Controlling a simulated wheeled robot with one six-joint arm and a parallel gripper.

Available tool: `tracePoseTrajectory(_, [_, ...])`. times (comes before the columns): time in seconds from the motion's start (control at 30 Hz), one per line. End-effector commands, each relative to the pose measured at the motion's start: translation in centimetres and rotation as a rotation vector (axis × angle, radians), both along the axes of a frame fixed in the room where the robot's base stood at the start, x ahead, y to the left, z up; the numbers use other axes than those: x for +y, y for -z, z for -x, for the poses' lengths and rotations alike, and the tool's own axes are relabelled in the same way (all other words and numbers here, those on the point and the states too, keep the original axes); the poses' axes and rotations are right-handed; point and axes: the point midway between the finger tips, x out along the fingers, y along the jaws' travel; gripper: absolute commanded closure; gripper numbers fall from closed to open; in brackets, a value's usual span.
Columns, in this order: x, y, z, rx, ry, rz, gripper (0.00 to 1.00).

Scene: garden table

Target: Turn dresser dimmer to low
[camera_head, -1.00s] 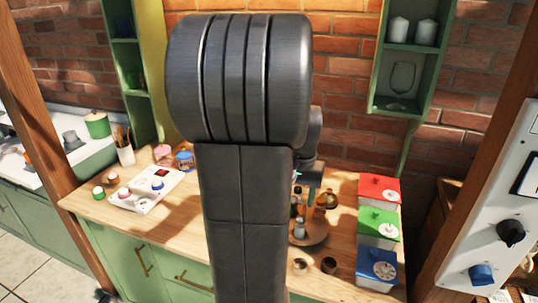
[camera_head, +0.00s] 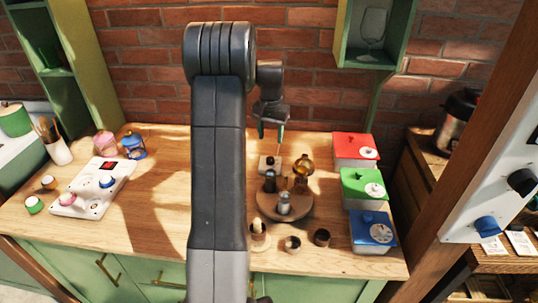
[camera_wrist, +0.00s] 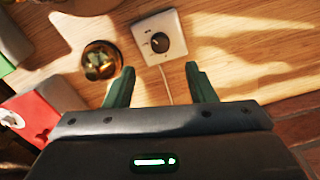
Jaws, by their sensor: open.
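The dimmer (camera_wrist: 156,37) is a small pale square box with a round black knob, on the wooden table in the wrist view. A thin pale cord leads from it toward my gripper. In the head view the dimmer (camera_head: 268,165) sits behind the round wooden tray, partly crowded by bottles. My gripper (camera_wrist: 158,72) is open and empty, with its two green fingers on either side of the cord's line and the dimmer ahead between them. In the head view my gripper (camera_head: 270,131) hangs above and behind the dimmer, apart from it. The knob's exact setting is too small to read.
A round wooden tray (camera_head: 296,212) with bottles stands just in front of the dimmer. Red (camera_head: 352,146), green (camera_head: 356,185) and blue (camera_head: 368,238) boxes line the right side. A white control panel (camera_head: 100,183) lies left. Bare tabletop shows left of my arm.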

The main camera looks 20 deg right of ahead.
Motion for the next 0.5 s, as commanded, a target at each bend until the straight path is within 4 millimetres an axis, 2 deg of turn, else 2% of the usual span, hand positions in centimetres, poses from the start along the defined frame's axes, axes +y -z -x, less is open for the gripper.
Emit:
tracePoseTrajectory(0.03, [0.1,1.2,0.1,0.005,-0.001,-0.002,0.5])
tracePoseTrajectory(0.2, [0.1,4.8,0.1,0.004,-0.001,-0.002,0.5])
tracePoseTrajectory(0.4, [0.1,7.9,0.1,0.003,-0.001,-0.001,0.5])
tracePoseTrajectory(0.5, [0.1,8.7,0.0,0.001,-0.001,-0.001,0.5])
